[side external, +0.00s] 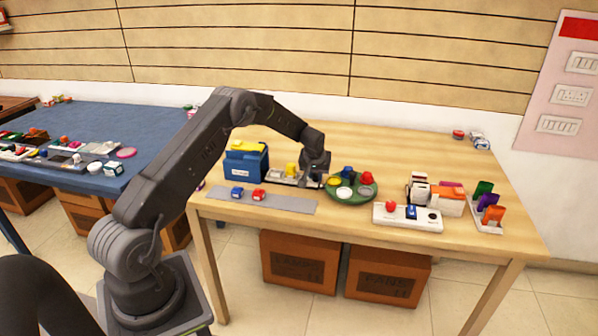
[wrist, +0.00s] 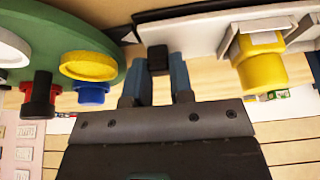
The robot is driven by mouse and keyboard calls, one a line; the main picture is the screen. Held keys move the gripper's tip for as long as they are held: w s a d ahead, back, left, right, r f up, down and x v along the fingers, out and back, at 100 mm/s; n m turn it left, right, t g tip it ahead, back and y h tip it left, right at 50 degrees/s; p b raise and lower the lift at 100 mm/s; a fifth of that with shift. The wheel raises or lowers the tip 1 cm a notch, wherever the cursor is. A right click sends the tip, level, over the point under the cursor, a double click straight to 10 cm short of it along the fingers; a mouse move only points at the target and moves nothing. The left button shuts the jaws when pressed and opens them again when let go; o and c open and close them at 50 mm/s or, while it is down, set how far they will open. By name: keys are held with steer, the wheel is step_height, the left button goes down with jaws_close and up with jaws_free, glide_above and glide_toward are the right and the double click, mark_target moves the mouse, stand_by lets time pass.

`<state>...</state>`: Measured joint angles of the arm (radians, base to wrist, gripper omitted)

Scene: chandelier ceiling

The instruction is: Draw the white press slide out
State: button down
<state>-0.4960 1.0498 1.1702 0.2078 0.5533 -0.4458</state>
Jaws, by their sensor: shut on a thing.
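The press is a long, low unit (side external: 284,179) at the middle of the wooden table, with a yellow block (side external: 291,169) standing on it. In the wrist view its white part (wrist: 272,24) runs across the upper right, and the yellow block (wrist: 260,68) shows there too. My gripper (side external: 315,178) is at the press's right end, low over the table. In the wrist view my gripper (wrist: 158,62) has its two blue-grey fingers closed on a small black knob (wrist: 158,58). How the knob joins the white slide cannot be made out.
A green round tray (side external: 352,199) with coloured pieces stands close to the right of my gripper. A blue box (side external: 236,168) stands at the press's left end. A grey strip (side external: 290,205) with small blocks lies in front. A white holder (side external: 405,220) stands farther right.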

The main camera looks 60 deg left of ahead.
steer(key=shift+w+d, duration=0.2)
steer(key=shift+d, duration=0.1)
steer(key=c, duration=1)
jaws_free()
steer(key=shift+r, duration=0.1)
steer(key=v, duration=1.3)
steer(key=shift+s+r, duration=0.2)
steer(key=shift+r, duration=0.1)
steer(key=shift+r, duration=2.5)
